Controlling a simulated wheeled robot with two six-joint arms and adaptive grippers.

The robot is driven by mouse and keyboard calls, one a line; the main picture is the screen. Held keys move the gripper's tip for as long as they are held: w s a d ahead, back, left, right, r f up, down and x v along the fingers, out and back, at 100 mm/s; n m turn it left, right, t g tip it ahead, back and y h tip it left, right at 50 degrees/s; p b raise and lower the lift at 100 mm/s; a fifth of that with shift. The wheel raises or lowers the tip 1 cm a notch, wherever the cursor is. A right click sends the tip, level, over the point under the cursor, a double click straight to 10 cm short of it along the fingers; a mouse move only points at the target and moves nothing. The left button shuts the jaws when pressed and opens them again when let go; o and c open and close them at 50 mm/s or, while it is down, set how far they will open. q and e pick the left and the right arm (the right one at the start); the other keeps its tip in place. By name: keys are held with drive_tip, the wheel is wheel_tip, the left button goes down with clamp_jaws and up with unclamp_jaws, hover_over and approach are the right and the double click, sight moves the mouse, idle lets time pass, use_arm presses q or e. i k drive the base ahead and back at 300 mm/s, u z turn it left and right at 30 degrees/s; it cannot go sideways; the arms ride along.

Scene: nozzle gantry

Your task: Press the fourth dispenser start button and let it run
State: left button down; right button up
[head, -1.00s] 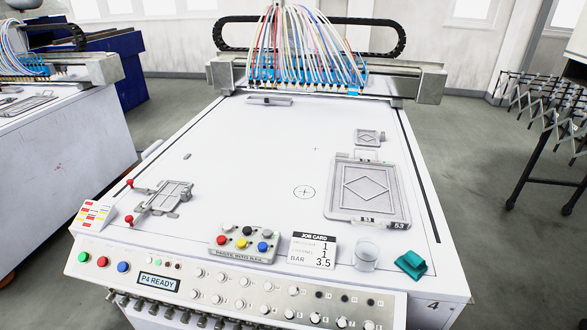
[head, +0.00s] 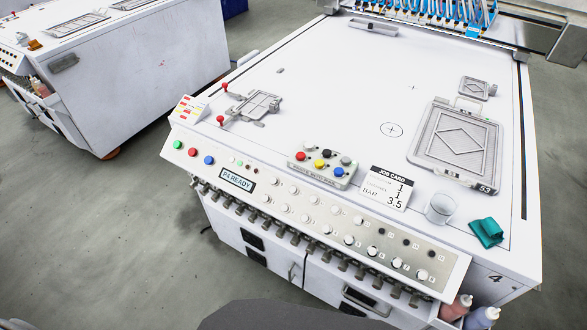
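The dispenser marked 4 (head: 320,95) is a white table-top machine that fills the middle and right of the head view. Its sloped front panel carries a round green button (head: 177,144) at the left end. A red button (head: 193,152) and a blue button (head: 209,160) sit beside it on the right. A small display (head: 237,180) next to them reads "P4 READY". I cannot read a label on the green button. Neither of my grippers is in view, and nothing covers the buttons.
On the table top are a pot rack (head: 322,168), a job card (head: 385,188), a clear cup (head: 440,208), a teal cloth (head: 487,232), a framed plate (head: 455,145) and a red-handled clamp fixture (head: 252,106). Another white machine (head: 130,75) stands left. Grey floor (head: 90,220) is clear in front.

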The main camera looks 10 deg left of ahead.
sight(177, 144)
drive_tip(key=u, duration=1.25)
